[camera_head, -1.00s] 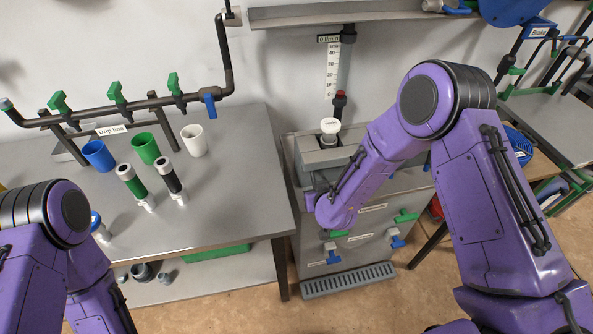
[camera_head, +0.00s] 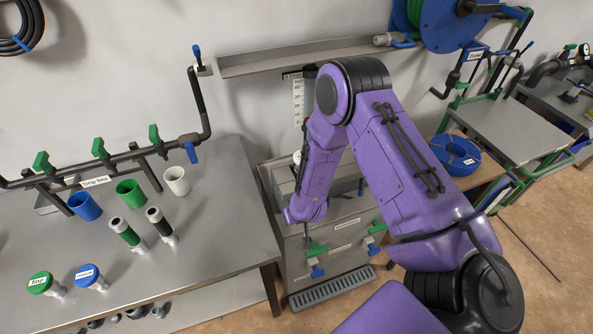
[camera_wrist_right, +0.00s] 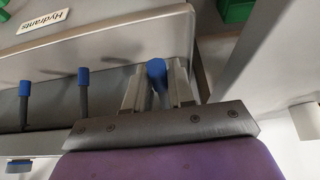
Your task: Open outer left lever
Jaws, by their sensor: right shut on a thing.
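In the right wrist view, my right gripper (camera_wrist_right: 157,82) is shut on a blue-tipped lever (camera_wrist_right: 157,70). This lever is the end one of a row, close to the edge of the grey cabinet. Two more blue-tipped levers (camera_wrist_right: 83,77) (camera_wrist_right: 24,88) stand beside it to the left, apart from the gripper. My left gripper is out of view.
A "Hydrants" label (camera_wrist_right: 43,20) is on the grey surface. Green handles (camera_head: 317,249) and blue handles (camera_head: 317,271) stick out of the cabinet front. The steel table (camera_head: 215,235) at left holds cups and fittings. A grate (camera_head: 332,288) lies at the cabinet's foot.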

